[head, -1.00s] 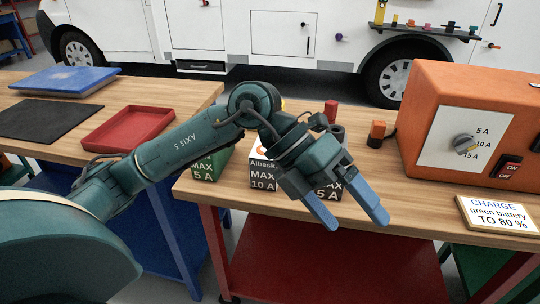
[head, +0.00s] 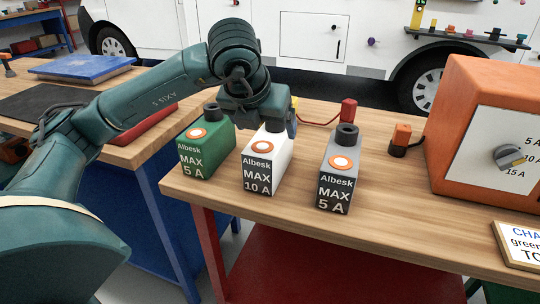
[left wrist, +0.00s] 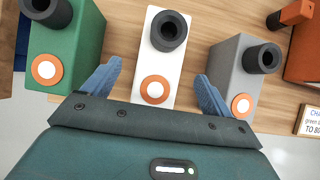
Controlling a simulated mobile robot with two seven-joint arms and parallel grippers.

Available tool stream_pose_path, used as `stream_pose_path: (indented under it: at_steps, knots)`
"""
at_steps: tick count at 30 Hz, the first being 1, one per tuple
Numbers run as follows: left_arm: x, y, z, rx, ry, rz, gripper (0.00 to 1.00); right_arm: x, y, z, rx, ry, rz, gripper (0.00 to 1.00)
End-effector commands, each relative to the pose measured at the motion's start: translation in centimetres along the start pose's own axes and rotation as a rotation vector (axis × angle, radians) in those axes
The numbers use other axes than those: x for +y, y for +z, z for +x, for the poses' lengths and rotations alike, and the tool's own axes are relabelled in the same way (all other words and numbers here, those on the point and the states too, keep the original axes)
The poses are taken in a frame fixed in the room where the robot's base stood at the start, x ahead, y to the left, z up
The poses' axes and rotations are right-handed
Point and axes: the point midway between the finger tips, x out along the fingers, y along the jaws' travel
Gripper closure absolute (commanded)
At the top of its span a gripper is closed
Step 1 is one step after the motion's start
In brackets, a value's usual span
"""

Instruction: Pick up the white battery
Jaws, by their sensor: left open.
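The white battery (head: 262,168), marked "Albesk MAX 10 A", stands upright on the wooden bench between a green battery (head: 206,155) and a grey battery (head: 338,178). It also shows in the left wrist view (left wrist: 153,92), with an orange ring and a black round post on top. My left gripper (left wrist: 160,92) is open. Its two blue fingers lie one on each side of the white battery in the wrist view, apart from it. In the head view the gripper body hangs just behind and above the white battery and hides its back part. My right gripper does not show.
An orange charger box (head: 484,135) with a dial stands at the right, with a sign (head: 518,243) before it. Orange (head: 401,138) and red (head: 348,110) connectors lie behind the batteries. The green and grey batteries stand close beside the fingers. The front bench strip is clear.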

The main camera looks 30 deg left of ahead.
Motion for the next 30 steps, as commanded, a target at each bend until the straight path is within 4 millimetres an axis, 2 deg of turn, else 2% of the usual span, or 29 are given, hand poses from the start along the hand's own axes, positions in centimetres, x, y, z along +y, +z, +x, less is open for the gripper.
stream_pose_path:
  at_steps: [5,12,21,30]
  knots:
    - [0.0,-0.1,1.5,0.004,0.000,0.000,0.15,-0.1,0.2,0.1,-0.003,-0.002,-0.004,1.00]
    - [0.0,0.0,4.9,0.003,-0.001,0.000,0.15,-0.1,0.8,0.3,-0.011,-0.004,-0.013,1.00]
    - [-0.1,0.1,5.6,0.001,-0.002,0.001,0.15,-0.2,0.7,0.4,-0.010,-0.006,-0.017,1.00]
    - [-0.1,0.1,5.5,0.001,-0.002,0.001,0.37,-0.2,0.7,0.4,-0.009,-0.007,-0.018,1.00]
